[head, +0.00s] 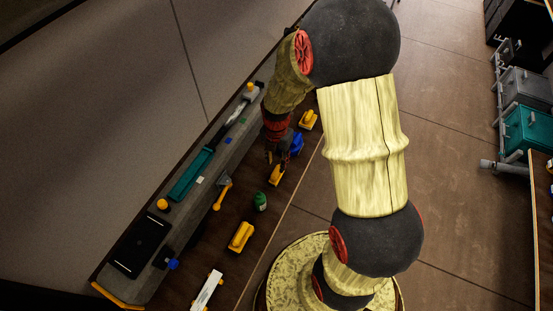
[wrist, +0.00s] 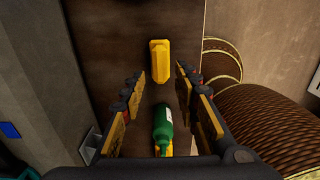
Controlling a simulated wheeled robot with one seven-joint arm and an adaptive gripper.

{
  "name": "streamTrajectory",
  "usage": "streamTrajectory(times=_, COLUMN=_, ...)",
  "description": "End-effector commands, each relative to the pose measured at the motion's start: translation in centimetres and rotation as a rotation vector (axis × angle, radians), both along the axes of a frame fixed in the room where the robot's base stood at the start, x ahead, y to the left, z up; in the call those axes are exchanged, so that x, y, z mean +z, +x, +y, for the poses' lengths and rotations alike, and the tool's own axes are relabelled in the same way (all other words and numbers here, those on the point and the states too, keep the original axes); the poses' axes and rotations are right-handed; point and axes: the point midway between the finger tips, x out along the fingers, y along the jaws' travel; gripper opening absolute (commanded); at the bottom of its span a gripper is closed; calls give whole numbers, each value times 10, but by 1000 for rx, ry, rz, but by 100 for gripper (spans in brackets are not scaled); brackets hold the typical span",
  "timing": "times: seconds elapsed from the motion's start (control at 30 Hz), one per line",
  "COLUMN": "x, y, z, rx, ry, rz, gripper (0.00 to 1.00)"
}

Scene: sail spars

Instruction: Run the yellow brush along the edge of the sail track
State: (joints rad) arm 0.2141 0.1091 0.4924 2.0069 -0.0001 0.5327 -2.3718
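Several yellow pieces lie on the brown bench, and I cannot tell for sure which is the brush. One yellow block (head: 241,237) lies beyond the green bottle; it also shows ahead of my gripper in the wrist view (wrist: 160,62). Another yellow piece (head: 277,175) is just by my gripper (head: 278,157), and a third (head: 308,120) is farther back. A long teal bar (head: 190,175) on the grey strip may be the sail track. In the wrist view my gripper (wrist: 163,105) is open, its fingers wide apart with nothing gripped.
A yellow-handled tool (head: 222,195), a black tablet-like slab (head: 141,246) and a white bar (head: 207,290) lie around. Blue pieces (head: 297,143) sit beside the gripper. Bare bench shows between items.

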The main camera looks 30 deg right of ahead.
Motion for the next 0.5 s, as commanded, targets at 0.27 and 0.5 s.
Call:
streamTrajectory(times=0.27, x=-40, y=-1, z=0, rx=-1, ry=1, rz=2, gripper=31)
streamTrajectory(times=0.5, x=-63, y=0, z=0, rx=-1, ry=0, rz=0, gripper=31)
